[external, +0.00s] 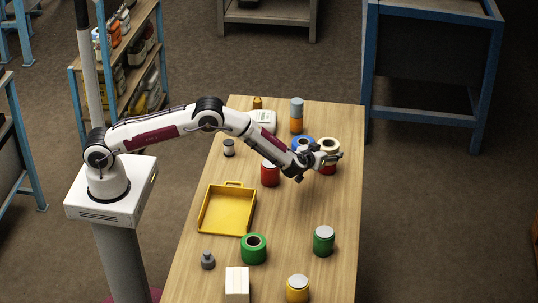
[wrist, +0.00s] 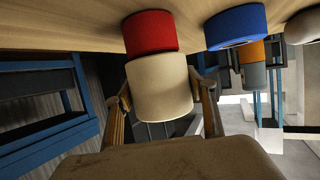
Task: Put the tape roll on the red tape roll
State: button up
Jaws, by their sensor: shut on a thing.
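The cream tape roll (wrist: 160,88) is between the two fingers of my gripper (wrist: 164,98), which is shut on it. It also shows in the external view (external: 327,144) at the gripper's end. The red tape roll (wrist: 149,32) stands on the table, directly below the cream roll. In the wrist view, where the table is at the top, I see no gap between the two rolls and they look roughly lined up. In the external view my gripper (external: 322,157) hides most of the red roll (external: 328,171).
A blue tape roll (wrist: 236,26) stands close beside the stack. An orange and grey cylinder (external: 296,115) is behind it. A red can (external: 270,174) stands under my arm. A yellow tray (external: 228,231), green tape roll (external: 253,249) and green can (external: 324,240) are nearer the front. The table's right edge is close.

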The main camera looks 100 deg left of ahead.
jog(key=shift+f, duration=0.1)
jog(key=o, duration=1.2)
jog(key=shift+c, duration=0.2)
jog(key=shift+s+d+r, duration=0.15)
jog(key=shift+d+r, duration=0.15)
jog(key=shift+d, duration=0.05)
jog(key=v, duration=1.1)
jog(key=shift+r, duration=0.1)
